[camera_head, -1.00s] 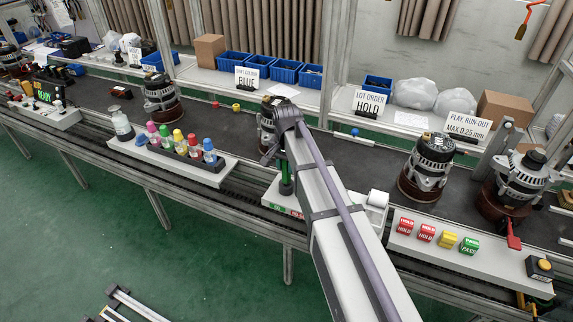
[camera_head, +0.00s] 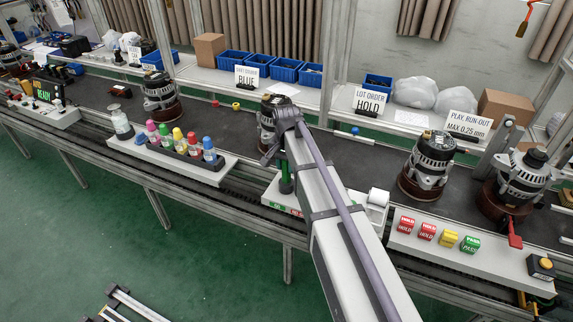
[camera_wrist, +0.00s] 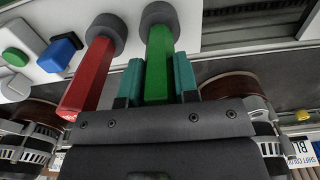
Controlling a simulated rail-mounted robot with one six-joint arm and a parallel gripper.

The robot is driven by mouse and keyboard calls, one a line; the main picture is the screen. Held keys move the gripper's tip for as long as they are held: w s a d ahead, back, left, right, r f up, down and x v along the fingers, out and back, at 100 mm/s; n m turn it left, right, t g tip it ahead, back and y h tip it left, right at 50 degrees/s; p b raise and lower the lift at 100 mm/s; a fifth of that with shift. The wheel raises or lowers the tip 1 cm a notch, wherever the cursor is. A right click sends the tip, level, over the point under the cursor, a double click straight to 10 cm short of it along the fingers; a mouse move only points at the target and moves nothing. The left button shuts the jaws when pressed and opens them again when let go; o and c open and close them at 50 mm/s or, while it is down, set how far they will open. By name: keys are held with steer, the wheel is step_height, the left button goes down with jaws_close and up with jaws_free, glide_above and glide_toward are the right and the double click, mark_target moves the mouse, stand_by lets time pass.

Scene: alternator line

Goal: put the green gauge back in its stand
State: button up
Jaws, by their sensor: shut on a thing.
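The green gauge (camera_wrist: 158,70) is a green bar between the two teal fingers of my gripper (camera_wrist: 158,80), which is shut on it. Its far end meets a dark round cup (camera_wrist: 160,18) on the white stand (camera_wrist: 202,28). I cannot tell whether it is fully seated. A red gauge (camera_wrist: 88,75) stands in a like cup (camera_wrist: 106,30) beside it, on the left. In the head view the green gauge (camera_head: 286,178) is upright at the white stand (camera_head: 271,196); my arm hides much of the stand and my gripper.
Alternators stand close on both sides in the wrist view, one on the left (camera_wrist: 30,138) and one on the right (camera_wrist: 262,130). A blue block (camera_wrist: 58,52) and a green button (camera_wrist: 15,57) lie left of the gauges. A white roll (camera_head: 377,198) is right of my arm.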

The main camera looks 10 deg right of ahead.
stand_by(0.4)
steer(key=o, duration=0.9)
step_height(320, 180, up, 11)
steer(key=p, duration=1.1)
steer(key=shift+f, duration=0.1)
